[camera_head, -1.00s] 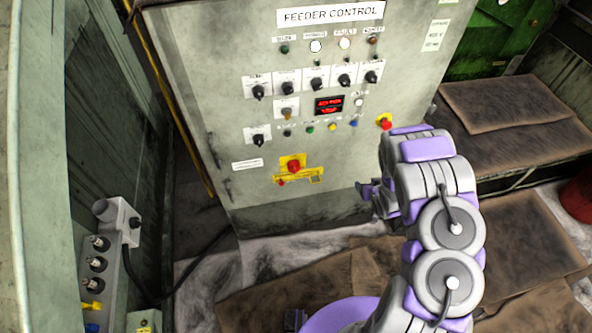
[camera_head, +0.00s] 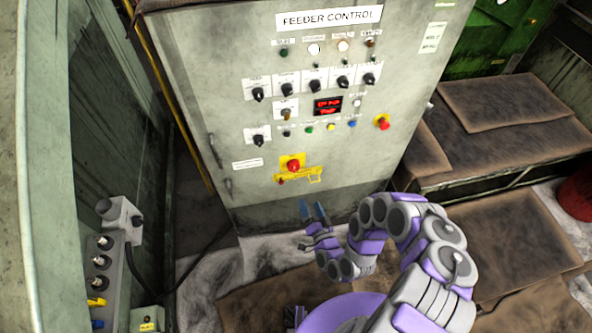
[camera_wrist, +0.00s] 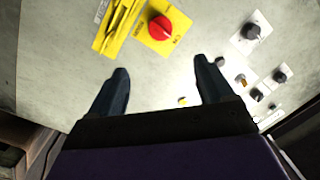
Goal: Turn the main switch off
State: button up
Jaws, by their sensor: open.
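The main switch (camera_head: 292,166) is a red rotary knob on a yellow plate, low on the front of the grey feeder control cabinet (camera_head: 215,100). A yellow bracket (camera_head: 312,176) sits just below it. My gripper (camera_head: 312,208) is open and empty below the switch, its two fingers pointing up toward the panel. In the wrist view the red knob (camera_wrist: 160,27) shows beyond the fingers, above the gap between them and apart from them. The wrist view's gripper (camera_wrist: 163,82) has its fingers spread wide. The yellow bracket (camera_wrist: 116,20) lies left of the knob there.
Above the switch are rows of black selector knobs (camera_head: 315,85) and a red display (camera_head: 328,105). A grey socket box (camera_head: 103,260) stands at left. Brown padded surfaces (camera_head: 500,105) lie at right.

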aim_at(295, 168)
jog(key=b+x, duration=0.3)
jog(key=x, duration=1.4)
jog(key=shift+w, duration=0.2)
jog(key=shift+c, duration=0.4)
jog(key=c, duration=1)
jog(key=shift+o, duration=0.2)
